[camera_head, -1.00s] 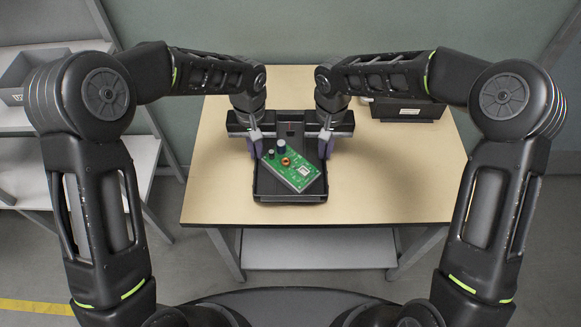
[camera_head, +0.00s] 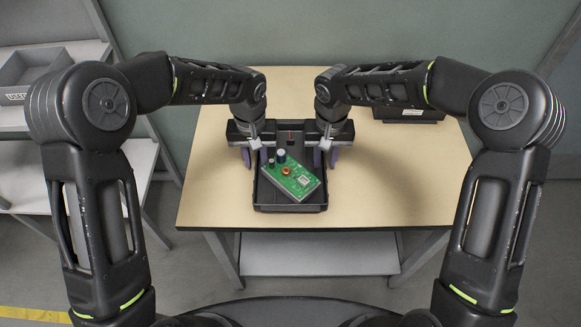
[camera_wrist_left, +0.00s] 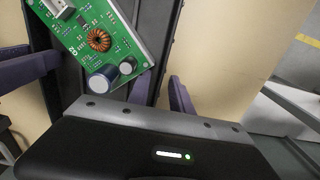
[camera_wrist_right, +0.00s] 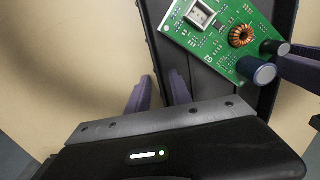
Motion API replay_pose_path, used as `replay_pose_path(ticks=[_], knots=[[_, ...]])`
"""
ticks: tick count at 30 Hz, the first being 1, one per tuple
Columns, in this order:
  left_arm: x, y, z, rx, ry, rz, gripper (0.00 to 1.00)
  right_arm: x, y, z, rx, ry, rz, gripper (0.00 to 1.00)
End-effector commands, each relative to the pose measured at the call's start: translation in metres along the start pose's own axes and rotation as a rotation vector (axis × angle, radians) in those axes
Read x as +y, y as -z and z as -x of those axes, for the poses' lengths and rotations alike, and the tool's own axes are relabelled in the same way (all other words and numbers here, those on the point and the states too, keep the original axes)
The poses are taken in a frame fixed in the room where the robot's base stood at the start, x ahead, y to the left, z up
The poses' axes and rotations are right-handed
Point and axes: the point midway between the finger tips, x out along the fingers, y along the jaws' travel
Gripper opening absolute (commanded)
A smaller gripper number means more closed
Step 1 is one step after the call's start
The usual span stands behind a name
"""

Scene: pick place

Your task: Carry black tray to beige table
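The black tray (camera_head: 291,208) sits on the beige table (camera_head: 390,185) near its front-middle part, with a green circuit board (camera_head: 291,181) lying tilted in it. My left gripper (camera_head: 255,158) is at the tray's left side and my right gripper (camera_head: 326,158) at its right side. Both have their purple fingers spread, with a gap between them, on either side of the tray's wall. The fingers also show in the left wrist view (camera_wrist_left: 160,95) and in the right wrist view (camera_wrist_right: 160,92). The tray's back is partly hidden by the grippers.
A second black container (camera_head: 408,114) stands at the table's back right, partly hidden by my right arm. A grey shelf (camera_head: 60,140) with a grey bin (camera_head: 35,75) is at the left. The table's right and left parts are clear.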

Motion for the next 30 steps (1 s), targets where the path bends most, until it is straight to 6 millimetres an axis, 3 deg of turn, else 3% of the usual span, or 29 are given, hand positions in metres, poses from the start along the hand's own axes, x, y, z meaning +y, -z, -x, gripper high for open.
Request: replay_pose_path(ticks=[8, 21, 30], knots=[[0.001, 0.001, 0.026, 0.005, -0.002, 0.0, 0.26, 0.0, 0.0, 0.0, 0.0, 0.0, 0.0, 0.26], [0.0, 0.001, 0.108, 0.002, -0.001, 0.0, 0.26, 0.0, 0.0, 0.0, 0.0, 0.0, 0.0, 0.26], [0.0, 0.0, 0.12, 0.0, 0.0, 0.0, 0.26, 0.0, 0.0, 0.0, 0.0, 0.0, 0.0, 0.26]])
